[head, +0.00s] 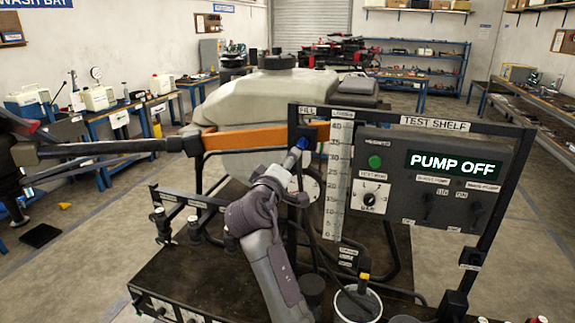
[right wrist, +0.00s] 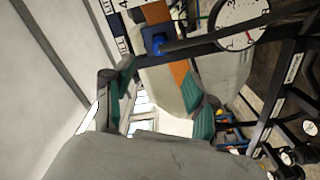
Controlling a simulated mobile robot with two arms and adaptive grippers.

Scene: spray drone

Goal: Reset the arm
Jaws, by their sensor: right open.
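In the head view a black arm (head: 100,147) reaches in from the left edge and joins an orange section (head: 245,137) in front of the pale tank (head: 260,100). The orange section also shows in the right wrist view (right wrist: 181,78), beyond my fingers. My right arm rises from the bottom centre, with its gripper (head: 293,158) close to a blue fitting (head: 303,143) below the FILL label. In the right wrist view the right gripper (right wrist: 162,88) has its teal-padded fingers spread, with nothing seen between them. Contact with the orange section cannot be told. My left gripper is not visible.
The test shelf panel (head: 435,180) at right reads PUMP OFF. A graduated scale (head: 338,180) stands beside it, and a gauge (right wrist: 241,22) shows in the wrist view. Hoses and a bucket (head: 357,303) crowd the lower front. Workbenches (head: 110,125) line the left; floor there is mostly clear.

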